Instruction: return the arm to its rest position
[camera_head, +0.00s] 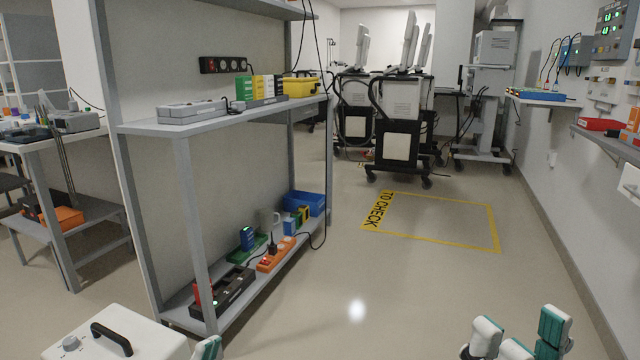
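My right gripper (522,335) shows at the bottom edge, right of centre. Its white fingers with teal pads stand apart, and I see nothing between them. It is over the bare floor, clear of the shelf and the wall. The rest of my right arm is out of view. Of my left gripper (207,348) only a small white and teal part shows at the bottom edge, beside a white case (140,338). Whether it is open or shut is hidden.
The white case has a black handle and a grey knob. A grey shelf unit (150,128) with power strips stands left. Ventilator carts (398,105) stand at the back. A yellow "TO CHECK" floor outline (440,238) is empty. A wall shelf (605,143) juts in right.

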